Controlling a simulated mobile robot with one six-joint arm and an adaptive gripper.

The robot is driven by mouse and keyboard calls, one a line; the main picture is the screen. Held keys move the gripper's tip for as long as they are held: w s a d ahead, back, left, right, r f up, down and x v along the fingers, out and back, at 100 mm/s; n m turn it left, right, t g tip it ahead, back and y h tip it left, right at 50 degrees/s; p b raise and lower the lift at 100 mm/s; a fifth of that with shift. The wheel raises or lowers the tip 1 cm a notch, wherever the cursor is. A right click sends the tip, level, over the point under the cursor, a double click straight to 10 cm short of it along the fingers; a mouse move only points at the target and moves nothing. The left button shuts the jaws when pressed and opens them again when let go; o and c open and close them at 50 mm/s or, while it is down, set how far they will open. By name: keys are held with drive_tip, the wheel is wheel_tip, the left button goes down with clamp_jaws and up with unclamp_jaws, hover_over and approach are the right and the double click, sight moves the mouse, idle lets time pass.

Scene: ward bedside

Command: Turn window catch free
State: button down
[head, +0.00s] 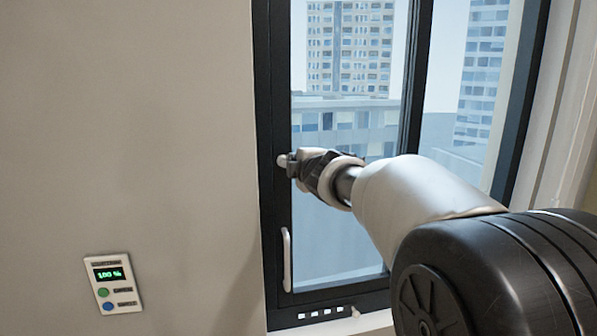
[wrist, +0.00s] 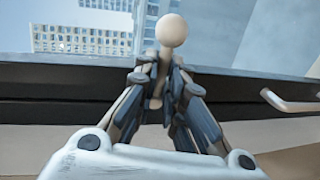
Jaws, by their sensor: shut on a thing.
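The window catch is a small pale piece on the left side of the dark window frame (head: 268,215). In the head view its pale end (head: 282,161) shows just left of my gripper (head: 293,165). In the wrist view the catch (wrist: 172,31) has a round pale knob and a stem that runs down between my fingers. My gripper (wrist: 160,85) is shut on the catch, with a finger on either side of the stem. The fingers hide part of the stem and its base.
A white pull handle (head: 287,260) is lower on the same frame; it also shows at the right in the wrist view (wrist: 290,103). A wall panel (head: 113,283) with a green display reading 100 % and two buttons is at the lower left. The wall between is bare.

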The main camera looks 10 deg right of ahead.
drive_tip(key=shift+a+r+n, duration=0.15)
drive_tip(key=shift+r+n, duration=0.2)
drive_tip(key=shift+n, duration=0.05)
drive_tip(key=c, duration=1.7)
unclamp_jaws()
drive_tip(key=shift+a+f, duration=0.1)
drive_tip(key=shift+f, duration=0.05)
drive_tip(key=shift+f, duration=0.1)
drive_tip(key=s, duration=0.4)
drive_tip(key=s+r, duration=0.1)
drive_tip(key=s, duration=0.3)
drive_tip(key=s+r, duration=0.1)
drive_tip(key=s, duration=0.2)
drive_tip(key=shift+s+r, duration=0.2)
drive_tip(key=shift+s, duration=0.2)
